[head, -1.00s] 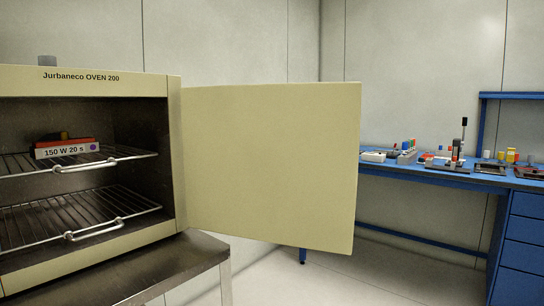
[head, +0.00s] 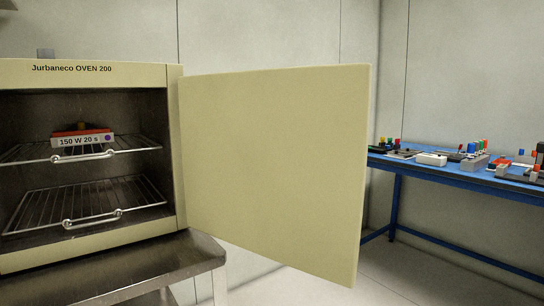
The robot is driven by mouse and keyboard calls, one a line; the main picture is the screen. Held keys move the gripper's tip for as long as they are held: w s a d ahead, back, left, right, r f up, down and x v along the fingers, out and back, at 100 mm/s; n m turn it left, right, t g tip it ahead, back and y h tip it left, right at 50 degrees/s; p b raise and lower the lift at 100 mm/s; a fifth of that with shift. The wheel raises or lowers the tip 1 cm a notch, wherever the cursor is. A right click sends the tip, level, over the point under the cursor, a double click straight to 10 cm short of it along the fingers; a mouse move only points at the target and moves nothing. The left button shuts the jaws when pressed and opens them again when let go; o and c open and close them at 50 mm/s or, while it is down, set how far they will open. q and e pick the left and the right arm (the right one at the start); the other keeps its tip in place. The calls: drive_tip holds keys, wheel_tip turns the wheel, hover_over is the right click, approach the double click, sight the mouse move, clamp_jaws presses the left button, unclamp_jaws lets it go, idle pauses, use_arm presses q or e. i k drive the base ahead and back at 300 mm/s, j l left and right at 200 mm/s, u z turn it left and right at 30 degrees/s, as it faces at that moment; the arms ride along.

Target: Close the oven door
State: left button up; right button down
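The oven (head: 110,236) is a cream box labelled "Jurbaneco OVEN 200" at the left of the head view. Its oven door (head: 275,165) stands wide open, hinged on the right side of the opening, and reaches out to the right. Its plain cream face shows, and no handle is visible on it. Inside are two wire racks, an upper rack (head: 130,149) and a lower rack (head: 135,192). A red and white box marked "150 W 20 s" (head: 80,139) rests on the upper rack. Neither of my grippers shows in the head view.
The oven stands on a dark metal table (head: 195,262). A blue workbench (head: 440,174) with several small parts and tools stands at the right, behind the door. Pale panelled walls (head: 270,40) close off the back. Bare floor (head: 400,280) shows at the lower right.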

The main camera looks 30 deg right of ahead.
sight(274, 161)
drive_tip(key=l+u, duration=0.25)
drive_tip(key=l, duration=0.3)
drive_tip(key=k+l+u, duration=0.25)
drive_tip(key=l, duration=0.3)
drive_tip(key=i+l+u, duration=0.1)
drive_tip(key=l+u, duration=0.15)
drive_tip(key=l, duration=0.3)
drive_tip(key=l+u, duration=0.25)
drive_tip(key=l, duration=0.35)
drive_tip(key=i+l+u, duration=0.1)
drive_tip(key=l, duration=0.25)
drive_tip(key=i+l+u, duration=0.1)
drive_tip(key=l, duration=0.2)
drive_tip(key=i+l+u, duration=0.1)
drive_tip(key=l, duration=0.25)
drive_tip(key=k+l+u, duration=0.2)
drive_tip(key=k+l, duration=0.65)
